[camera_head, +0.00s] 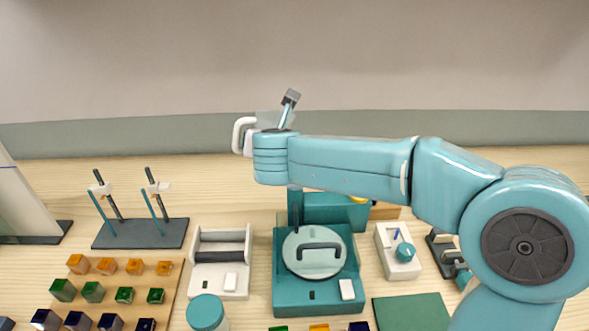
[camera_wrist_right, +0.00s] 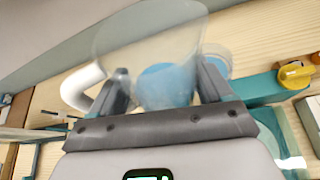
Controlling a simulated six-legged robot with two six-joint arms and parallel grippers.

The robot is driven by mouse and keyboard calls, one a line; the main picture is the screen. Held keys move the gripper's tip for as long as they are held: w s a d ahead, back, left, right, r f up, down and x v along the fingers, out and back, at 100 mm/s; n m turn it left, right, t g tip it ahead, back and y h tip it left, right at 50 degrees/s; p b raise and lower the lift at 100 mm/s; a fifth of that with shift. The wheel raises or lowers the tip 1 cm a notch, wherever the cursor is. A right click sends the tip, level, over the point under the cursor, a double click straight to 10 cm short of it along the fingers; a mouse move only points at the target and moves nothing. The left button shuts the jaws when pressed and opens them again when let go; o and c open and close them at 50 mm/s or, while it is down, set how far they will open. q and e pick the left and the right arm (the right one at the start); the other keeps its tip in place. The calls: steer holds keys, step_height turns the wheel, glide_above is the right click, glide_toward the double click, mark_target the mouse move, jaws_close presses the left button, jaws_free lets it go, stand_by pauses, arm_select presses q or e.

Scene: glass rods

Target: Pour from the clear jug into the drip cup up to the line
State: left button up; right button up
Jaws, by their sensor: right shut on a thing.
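My right gripper (camera_wrist_right: 165,90) is shut on the clear jug (camera_wrist_right: 150,42), with one dark finger on each side of it. The jug's white handle (camera_wrist_right: 84,88) sticks out to the left. Blue shows low in the jug; I cannot tell if it is liquid inside or something seen through the wall. In the head view the jug (camera_head: 268,121) and its white handle (camera_head: 240,134) are raised above the table, mostly hidden by my right wrist. I cannot make out the drip cup or its line for sure; my arm covers part of the table. My left gripper is not in view.
Below my arm stands a teal machine with a round lid (camera_head: 314,252). A white tray (camera_head: 220,262), a teal-lidded jar (camera_head: 206,312) and a rod stand (camera_head: 142,234) are left of it. Coloured blocks fill a wooden board (camera_head: 130,285). A white box with a teal knob (camera_head: 398,252) is right.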

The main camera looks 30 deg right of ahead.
steer(key=a+f+v, duration=0.1)
steer(key=v, duration=0.7)
steer(key=shift+s, duration=0.2)
